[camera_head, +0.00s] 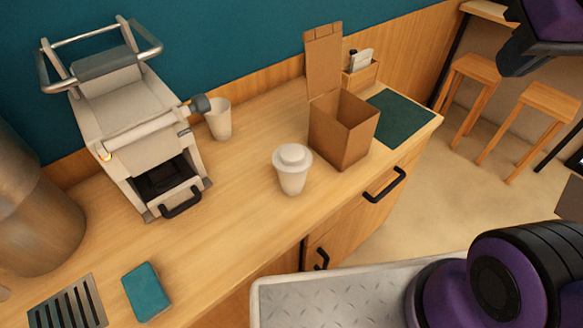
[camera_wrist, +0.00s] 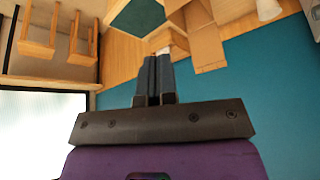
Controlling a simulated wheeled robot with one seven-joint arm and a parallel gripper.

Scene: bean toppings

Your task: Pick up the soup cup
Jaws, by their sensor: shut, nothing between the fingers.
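A white cup with a domed lid (camera_head: 292,172) stands upright near the middle of the wooden counter. A second white cup (camera_head: 219,121), with no lid that I can see, stands behind it beside the machine. Which of them is the soup cup I cannot tell for sure. Part of a white cup (camera_wrist: 268,9) shows at the top edge of the wrist view. My gripper (camera_wrist: 153,78) is shut and empty, its dark fingers side by side in the wrist view. It is well away from both cups, with nothing touching it.
An open cardboard box (camera_head: 342,130) stands right of the lidded cup, by a dark green mat (camera_head: 401,117). A metal machine (camera_head: 138,130) stands at left. A teal block (camera_head: 146,291) lies in front. Wooden stools (camera_head: 468,78) are beyond.

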